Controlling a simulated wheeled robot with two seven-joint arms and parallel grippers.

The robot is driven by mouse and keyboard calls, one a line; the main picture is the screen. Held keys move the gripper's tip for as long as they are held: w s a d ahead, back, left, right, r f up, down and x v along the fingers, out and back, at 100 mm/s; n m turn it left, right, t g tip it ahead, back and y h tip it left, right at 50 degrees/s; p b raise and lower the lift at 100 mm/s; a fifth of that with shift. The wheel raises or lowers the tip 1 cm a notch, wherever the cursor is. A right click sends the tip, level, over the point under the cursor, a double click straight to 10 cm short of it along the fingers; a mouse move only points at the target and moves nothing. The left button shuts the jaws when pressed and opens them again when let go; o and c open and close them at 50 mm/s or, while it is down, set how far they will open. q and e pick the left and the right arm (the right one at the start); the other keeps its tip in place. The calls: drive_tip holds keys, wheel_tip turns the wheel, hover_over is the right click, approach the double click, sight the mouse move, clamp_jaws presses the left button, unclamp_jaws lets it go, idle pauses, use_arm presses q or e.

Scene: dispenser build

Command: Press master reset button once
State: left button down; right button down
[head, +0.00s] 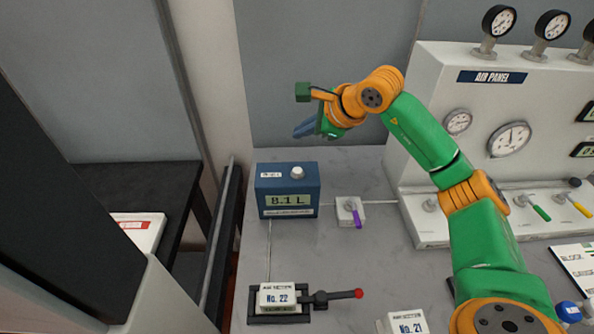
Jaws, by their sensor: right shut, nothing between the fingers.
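No button that I can read as "master reset" shows in the head view. A blue meter box (287,198) with an "8.1 L" display stands on the grey bench, with a round white knob or button (297,172) on its top. The small label beside that knob is too small to read. My right arm reaches in from the lower right. My right gripper (304,130) is shut and empty, held up behind and above the blue box, apart from it. Its fingers point left and down. My left gripper is out of view.
An air panel (463,147) with gauges and coloured valve levers stands at right. A valve with a purple handle (355,217) is right of the blue box. Block No. 22 (277,297) sits in a dark holder in front; block No. 21 (407,322) is near the bottom edge.

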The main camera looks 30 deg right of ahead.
drive_tip(key=b, duration=0.6)
hover_over(302, 174)
wheel_tip(302, 174, down, 8)
drive_tip(key=shift+s+r, duration=0.1)
drive_tip(key=shift+r, duration=0.1)
drive_tip(key=shift+f, duration=0.25)
drive_tip(key=shift+r, duration=0.1)
drive_tip(key=shift+b, duration=0.3)
idle(0.7)
drive_tip(key=shift+f+b, duration=0.3)
drive_tip(key=shift+f, duration=0.15)
drive_tip(key=shift+f+b, duration=0.45)
drive_tip(key=shift+f, duration=0.05)
idle(0.4)
drive_tip(key=shift+r, duration=0.15)
drive_tip(key=shift+r+p, duration=0.75)
drive_tip(key=shift+p, duration=0.05)
